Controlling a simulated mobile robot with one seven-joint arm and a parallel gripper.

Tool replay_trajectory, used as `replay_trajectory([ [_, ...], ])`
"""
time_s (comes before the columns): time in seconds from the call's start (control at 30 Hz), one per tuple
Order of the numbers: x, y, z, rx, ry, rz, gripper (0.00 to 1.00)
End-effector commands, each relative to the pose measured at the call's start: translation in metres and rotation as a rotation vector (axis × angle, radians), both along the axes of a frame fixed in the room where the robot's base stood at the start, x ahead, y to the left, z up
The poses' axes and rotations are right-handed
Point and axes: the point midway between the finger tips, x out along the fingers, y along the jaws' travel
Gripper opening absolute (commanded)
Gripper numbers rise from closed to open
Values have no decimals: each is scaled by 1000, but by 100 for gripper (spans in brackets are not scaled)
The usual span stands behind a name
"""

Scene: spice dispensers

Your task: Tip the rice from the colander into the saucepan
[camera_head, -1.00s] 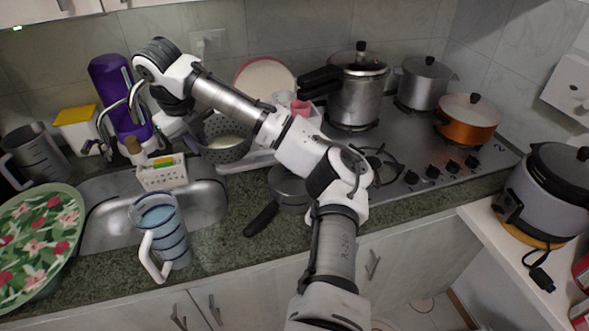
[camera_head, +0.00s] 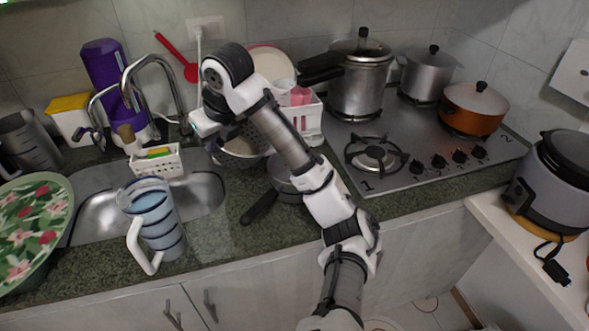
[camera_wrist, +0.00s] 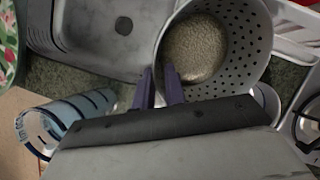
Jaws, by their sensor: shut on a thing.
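The grey perforated colander (camera_wrist: 238,38) holds pale rice (camera_wrist: 196,48), seen from above in the wrist view. My gripper (camera_wrist: 159,80) is shut on the colander's near rim, with one dark finger on each side of the wall. In the head view the colander (camera_head: 229,157) is upright or nearly so, partly hidden behind my arm, at the right of the sink. The saucepan (camera_head: 281,169) stands on the counter just right of and nearer than the colander, its black handle pointing front-left. My arm hides part of it, and its inside cannot be seen.
The sink (camera_head: 203,194) with a white caddy (camera_head: 157,163) and faucet (camera_head: 150,62) lies left. A blue striped pitcher (camera_head: 158,225) stands at its front. A white dish rack (camera_head: 308,122) is close behind the saucepan. The stove (camera_head: 430,140) with pots is right.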

Motion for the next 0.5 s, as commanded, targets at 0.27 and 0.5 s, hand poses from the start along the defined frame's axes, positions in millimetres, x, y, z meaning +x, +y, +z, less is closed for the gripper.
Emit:
replay_trajectory([
  [0.27, -4, -22, 14, 138, -29, -1, 0],
  [0.5, -8, -40, 27, 247, -50, -1, 0],
])
